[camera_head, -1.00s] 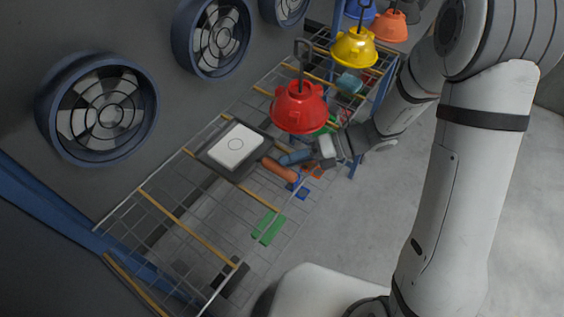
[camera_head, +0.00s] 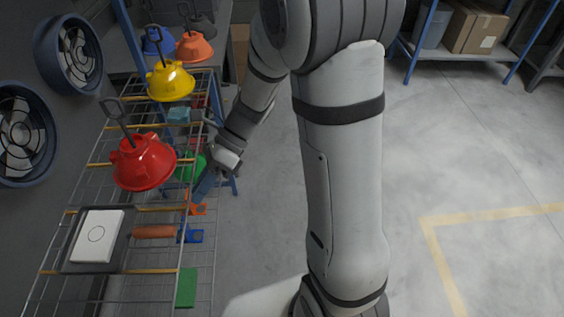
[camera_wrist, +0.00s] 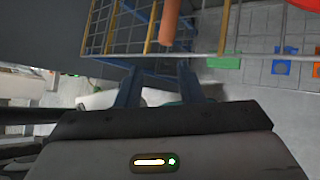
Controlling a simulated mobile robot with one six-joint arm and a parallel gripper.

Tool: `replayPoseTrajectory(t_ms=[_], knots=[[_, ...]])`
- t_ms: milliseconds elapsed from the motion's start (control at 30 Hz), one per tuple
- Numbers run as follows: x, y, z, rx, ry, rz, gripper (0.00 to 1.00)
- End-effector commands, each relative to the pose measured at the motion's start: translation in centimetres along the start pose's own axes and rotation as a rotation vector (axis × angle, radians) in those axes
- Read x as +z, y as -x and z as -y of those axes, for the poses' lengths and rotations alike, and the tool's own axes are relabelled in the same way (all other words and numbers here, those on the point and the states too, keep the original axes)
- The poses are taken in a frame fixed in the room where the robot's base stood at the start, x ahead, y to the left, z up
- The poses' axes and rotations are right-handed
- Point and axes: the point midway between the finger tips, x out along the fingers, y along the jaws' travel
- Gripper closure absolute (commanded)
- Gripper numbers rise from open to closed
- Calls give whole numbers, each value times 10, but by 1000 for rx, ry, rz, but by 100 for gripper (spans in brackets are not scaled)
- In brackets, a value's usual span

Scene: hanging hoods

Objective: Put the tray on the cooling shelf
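The dark tray (camera_head: 118,250) lies on the wire shelf (camera_head: 150,271) at lower left in the head view, with a flat white box (camera_head: 95,237) on it. Its orange-brown handle (camera_head: 153,231) points right, toward the shelf's front edge. In the wrist view the handle (camera_wrist: 170,20) shows at the top. My gripper (camera_head: 203,187) is beyond the shelf's front edge, apart from the handle. In the wrist view its blue fingers (camera_wrist: 160,85) are spread with nothing between them.
Round fans (camera_head: 68,55) line the wall at left. Open floor (camera_head: 450,150) lies to the right, with a shelf of boxes (camera_head: 478,28) behind.

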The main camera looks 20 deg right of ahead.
Motion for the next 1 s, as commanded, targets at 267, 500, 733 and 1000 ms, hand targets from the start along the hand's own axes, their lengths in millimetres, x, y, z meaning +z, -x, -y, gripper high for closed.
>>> replayPoseTrajectory(t_ms=[267, 500, 733, 1000], knots=[[-38, 49, -47, -151, 696, -370, 66], [-70, 96, -76, -164, 1243, -774, 66], [-88, 133, -97, -74, 1597, -1127, 66], [-94, 147, -104, -10, 1708, -1259, 66]])
